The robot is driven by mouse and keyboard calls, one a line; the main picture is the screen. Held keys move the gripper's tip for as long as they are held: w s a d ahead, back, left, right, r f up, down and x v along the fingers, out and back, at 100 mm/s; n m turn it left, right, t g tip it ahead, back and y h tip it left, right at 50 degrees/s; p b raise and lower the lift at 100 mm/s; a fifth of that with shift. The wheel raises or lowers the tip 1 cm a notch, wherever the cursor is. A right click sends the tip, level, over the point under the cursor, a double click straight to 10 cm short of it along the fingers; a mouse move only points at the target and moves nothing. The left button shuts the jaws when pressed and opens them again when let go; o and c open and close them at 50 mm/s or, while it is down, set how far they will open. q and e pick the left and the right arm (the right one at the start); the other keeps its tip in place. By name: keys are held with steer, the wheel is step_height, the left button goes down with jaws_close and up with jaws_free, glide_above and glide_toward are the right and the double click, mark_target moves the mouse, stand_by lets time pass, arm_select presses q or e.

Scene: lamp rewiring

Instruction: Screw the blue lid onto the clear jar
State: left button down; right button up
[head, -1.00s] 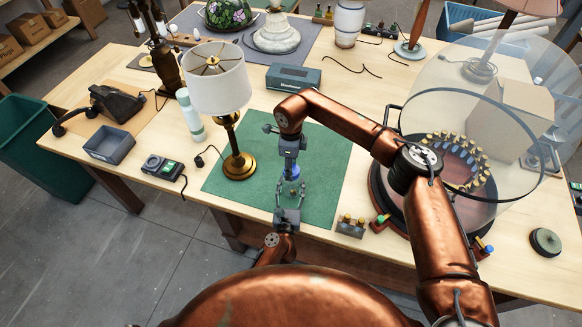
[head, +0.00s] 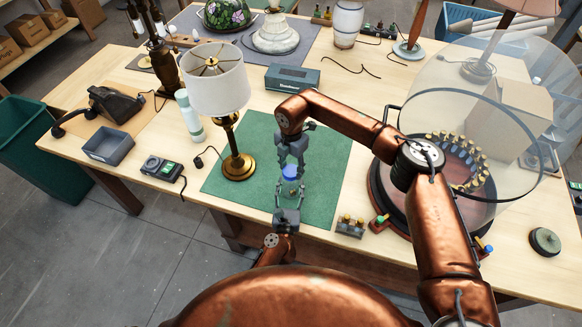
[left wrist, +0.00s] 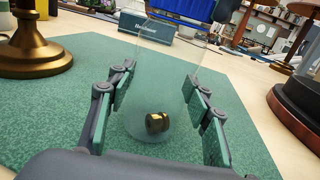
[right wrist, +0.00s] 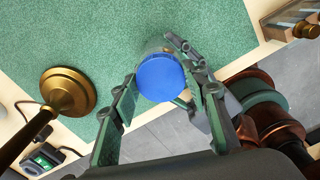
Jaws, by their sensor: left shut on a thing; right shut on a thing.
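The clear jar (head: 289,188) stands upright over the front of the green mat, with a small brass piece (left wrist: 157,122) inside it. My left gripper (head: 289,196) comes from the front and is shut on the jar, one finger on each side. The blue lid (head: 290,172) is at the top of the jar and looks level. It also shows from above in the right wrist view (right wrist: 161,79), covering most of the jar. My right gripper (head: 291,163) points down from above and is shut on the lid. Whether the threads are engaged cannot be seen.
A brass lamp (head: 238,165) with a white shade stands left of the jar on the green mat (head: 325,165). A small block with brass parts (head: 350,227) sits to the right. A round carousel with a clear shield (head: 480,110) stands further right.

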steer(key=m, duration=1.4)
steer(key=shift+m, duration=0.4)
steer(key=o, duration=0.7)
steer(key=shift+s, duration=0.1)
steer(key=shift+r, duration=2.2)
steer(key=shift+c, duration=0.5)
